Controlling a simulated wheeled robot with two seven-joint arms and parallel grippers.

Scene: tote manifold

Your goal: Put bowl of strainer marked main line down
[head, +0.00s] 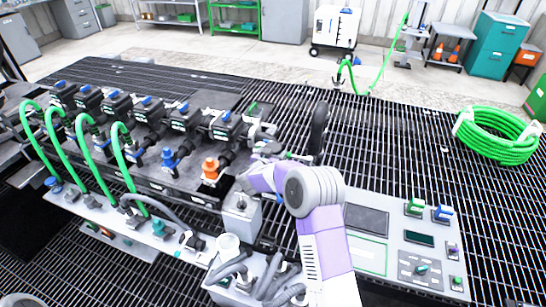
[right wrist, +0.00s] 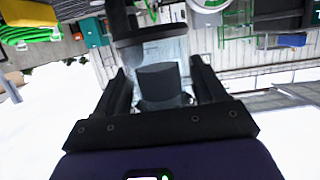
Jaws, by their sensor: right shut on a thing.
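My right arm reaches in from the bottom of the head view, with its right gripper (head: 258,163) by the right end of the manifold. In the right wrist view the right gripper (right wrist: 160,80) is shut on a dark grey cylinder-shaped piece, seemingly the strainer bowl (right wrist: 158,84), between its two black fingers. A pale see-through part shows behind that piece. In the head view the bowl is mostly hidden by the gripper and cannot be told apart. No main line marking can be read. My left gripper is not seen.
The valve manifold (head: 150,130) has green hoses on its left. A white cup (head: 228,244) and grey pipe stubs (head: 255,275) stand near the front. A control panel (head: 408,245) lies right. A coiled green hose (head: 497,135) rests on the grating. Open grating (head: 390,130) lies behind the panel.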

